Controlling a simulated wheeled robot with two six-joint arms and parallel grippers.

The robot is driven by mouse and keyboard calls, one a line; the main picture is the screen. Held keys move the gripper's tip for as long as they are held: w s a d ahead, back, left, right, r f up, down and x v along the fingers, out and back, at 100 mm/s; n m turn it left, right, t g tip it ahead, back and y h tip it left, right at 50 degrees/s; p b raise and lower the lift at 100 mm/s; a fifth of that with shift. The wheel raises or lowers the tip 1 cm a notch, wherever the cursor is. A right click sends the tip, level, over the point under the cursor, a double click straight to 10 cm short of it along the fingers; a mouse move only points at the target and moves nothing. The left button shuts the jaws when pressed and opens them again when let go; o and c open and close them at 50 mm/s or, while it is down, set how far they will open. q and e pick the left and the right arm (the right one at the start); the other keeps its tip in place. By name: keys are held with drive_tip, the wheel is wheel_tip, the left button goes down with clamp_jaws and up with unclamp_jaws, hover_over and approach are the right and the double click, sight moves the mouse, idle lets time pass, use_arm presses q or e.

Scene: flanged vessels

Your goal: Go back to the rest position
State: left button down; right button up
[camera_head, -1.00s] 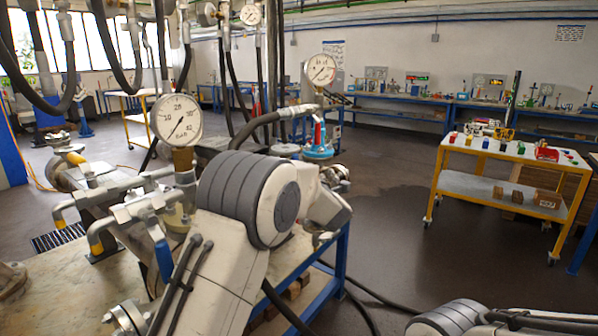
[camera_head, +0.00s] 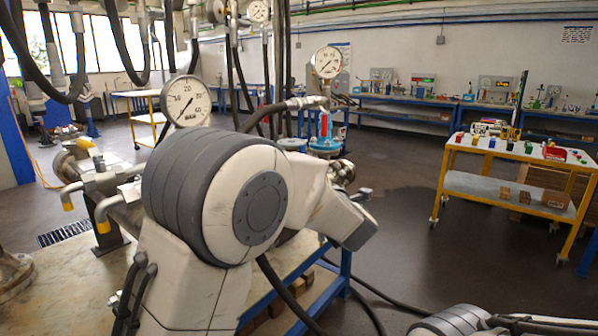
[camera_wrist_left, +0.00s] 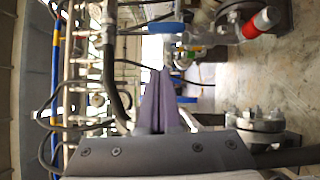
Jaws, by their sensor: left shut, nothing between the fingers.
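My left gripper (camera_wrist_left: 165,74) shows in the left wrist view as two dark tapered fingers pressed together, shut with nothing between them. In the head view my left arm rises large in the centre foreground, over the bench, and its gripper cannot be made out. Part of my right arm shows at the bottom right edge of the head view; my right gripper is not in view.
A pale-topped blue bench (camera_head: 76,268) carries pipework, yellow-tipped levers and a pressure gauge (camera_head: 186,101) close behind my left arm. A second gauge (camera_head: 327,62) stands farther back. A yellow trolley (camera_head: 470,185) is at right. Open floor lies between.

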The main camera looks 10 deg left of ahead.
use_arm(q)
drive_tip(key=s+d+f+m+g+h, duration=0.1)
drive_tip(key=s+f+m+g+h, duration=0.15)
drive_tip(key=f+m+h, duration=0.4)
drive_tip(key=s+d+f+m+g+h, duration=0.15)
drive_tip(key=s+f+m+h, duration=0.25)
drive_tip(key=f+m, duration=0.5)
drive_tip(key=s+a+f+m+g, duration=0.3)
drive_tip(key=s+f+m+g, duration=0.25)
drive_tip(key=s, duration=0.55)
drive_tip(key=s+a+f+m+g, duration=0.35)
drive_tip(key=s+f+m, duration=0.2)
drive_tip(key=s, duration=0.55)
drive_tip(key=s+d+r+m+g, duration=0.1)
drive_tip(key=s+d+r+m, duration=0.2)
drive_tip(key=s+d, duration=0.45)
drive_tip(key=s+d+r+m+g, duration=0.2)
drive_tip(key=s+d+r+m, duration=0.15)
drive_tip(key=s+d, duration=0.35)
wheel_tip(320, 180, up, 13)
drive_tip(key=w+p, duration=0.1)
drive_tip(key=p, duration=1.2)
drive_tip(key=shift+w+d+f+h, duration=0.15)
drive_tip(key=shift+w+d+h, duration=0.05)
drive_tip(key=shift+h, duration=0.15)
